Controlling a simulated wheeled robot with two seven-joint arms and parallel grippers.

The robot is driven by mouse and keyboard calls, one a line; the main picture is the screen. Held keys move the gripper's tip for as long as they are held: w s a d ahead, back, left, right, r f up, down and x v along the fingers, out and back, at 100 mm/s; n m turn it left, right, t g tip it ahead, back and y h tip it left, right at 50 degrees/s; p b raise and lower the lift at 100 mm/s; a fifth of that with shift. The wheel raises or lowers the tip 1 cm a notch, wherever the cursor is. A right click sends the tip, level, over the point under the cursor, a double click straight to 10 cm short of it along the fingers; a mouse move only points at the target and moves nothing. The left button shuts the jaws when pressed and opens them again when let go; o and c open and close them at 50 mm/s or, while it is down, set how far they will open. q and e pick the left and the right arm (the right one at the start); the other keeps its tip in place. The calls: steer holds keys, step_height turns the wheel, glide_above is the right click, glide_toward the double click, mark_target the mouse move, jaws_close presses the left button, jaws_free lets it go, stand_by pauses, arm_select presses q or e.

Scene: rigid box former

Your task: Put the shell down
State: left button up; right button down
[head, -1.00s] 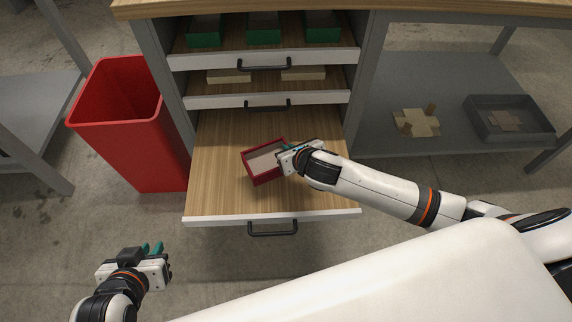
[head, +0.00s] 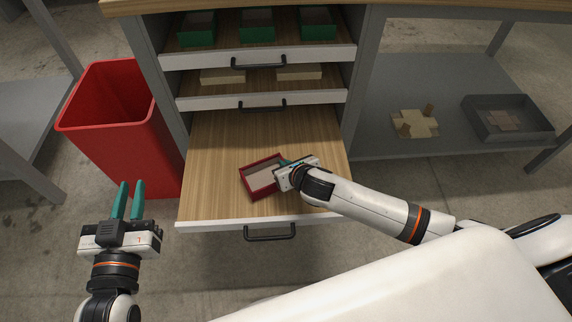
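The shell is a small red open box (head: 262,183) with a pale inside floor. It is in the open bottom drawer (head: 215,150), right of the middle, turned at an angle; it looks to be resting on or very close to the drawer floor. My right gripper (head: 285,166) is at the shell's right side, its teal fingers at the wall there; the hand hides the fingertips and that wall, and it appears closed on the wall. My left gripper (head: 127,200) is open and empty, in front of the drawer unit at the lower left, its two teal fingers apart and pointing up.
Two upper drawers hold green boxes (head: 257,24) and pale flat pieces (head: 298,72). A red bin (head: 125,140) stands left of the unit. On the right shelf are a tan cross-shaped piece (head: 414,123) and a grey tray (head: 515,130). The drawer floor around the shell is clear.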

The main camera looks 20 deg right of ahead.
steer(key=shift+f, duration=0.1)
steer(key=c, duration=1.7)
jaws_free()
